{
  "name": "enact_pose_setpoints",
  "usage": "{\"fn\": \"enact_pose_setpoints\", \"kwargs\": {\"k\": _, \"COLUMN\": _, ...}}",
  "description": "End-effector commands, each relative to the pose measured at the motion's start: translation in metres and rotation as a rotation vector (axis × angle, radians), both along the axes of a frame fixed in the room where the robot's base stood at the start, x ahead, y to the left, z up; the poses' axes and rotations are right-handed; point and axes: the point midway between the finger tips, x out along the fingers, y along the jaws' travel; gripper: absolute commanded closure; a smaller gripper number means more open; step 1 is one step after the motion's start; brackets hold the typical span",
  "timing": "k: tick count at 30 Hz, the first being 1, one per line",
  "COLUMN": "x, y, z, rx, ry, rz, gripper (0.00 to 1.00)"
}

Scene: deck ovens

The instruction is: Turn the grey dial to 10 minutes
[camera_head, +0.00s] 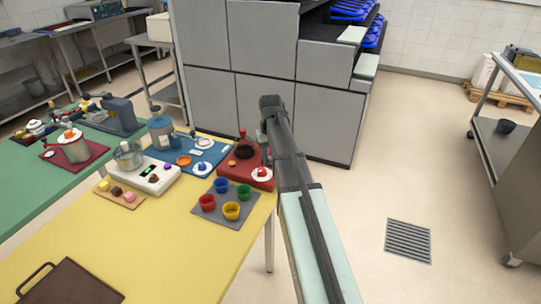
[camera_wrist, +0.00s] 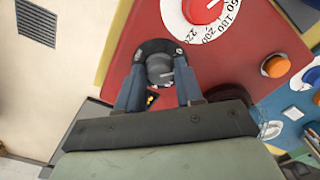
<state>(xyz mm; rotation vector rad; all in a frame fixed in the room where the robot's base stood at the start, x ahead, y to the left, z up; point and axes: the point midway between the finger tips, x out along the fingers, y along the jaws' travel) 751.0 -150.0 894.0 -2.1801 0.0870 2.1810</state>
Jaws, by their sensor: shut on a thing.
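The grey dial (camera_wrist: 159,70) sits on a dark round base on the red panel (camera_wrist: 120,55) in the wrist view. A lighter pointer line on it faces right. My gripper (camera_wrist: 160,73) is shut on the dial, with one blue-grey finger on each side. Any minute marks around the dial are not readable. A small yellow mark shows between the fingers, below the dial. In the head view my arm reaches over the right end of the red unit (camera_head: 228,172), and the grey dial cannot be made out there.
A red dial with a white numbered scale (camera_wrist: 203,10) is close above my gripper in the wrist view. An orange button (camera_wrist: 275,66) and a blue panel (camera_wrist: 284,108) lie right. In the head view, coloured cups stand on a grey mat (camera_head: 224,214).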

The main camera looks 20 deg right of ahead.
Motion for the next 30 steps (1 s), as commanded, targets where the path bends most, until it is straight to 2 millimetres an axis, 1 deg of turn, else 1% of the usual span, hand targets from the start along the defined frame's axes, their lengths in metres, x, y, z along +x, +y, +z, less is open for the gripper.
{"fn": "enact_pose_setpoints", "kwargs": {"k": 9, "x": 0.0005, "y": 0.0001, "z": 0.0003, "rx": 0.0, "ry": -0.001, "rz": -0.3, "gripper": 0.94}}
{"fn": "enact_pose_setpoints", "kwargs": {"k": 18, "x": 0.0006, "y": 0.0, "z": 0.0003, "rx": 0.0, "ry": -0.001, "rz": -0.554, "gripper": 0.94}}
{"fn": "enact_pose_setpoints", "kwargs": {"k": 24, "x": 0.0007, "y": -0.0001, "z": 0.0004, "rx": 0.001, "ry": -0.002, "rz": -0.676, "gripper": 0.94}}
{"fn": "enact_pose_setpoints", "kwargs": {"k": 30, "x": 0.0008, "y": -0.0002, "z": 0.0004, "rx": 0.0, "ry": -0.002, "rz": -0.749, "gripper": 0.94}}
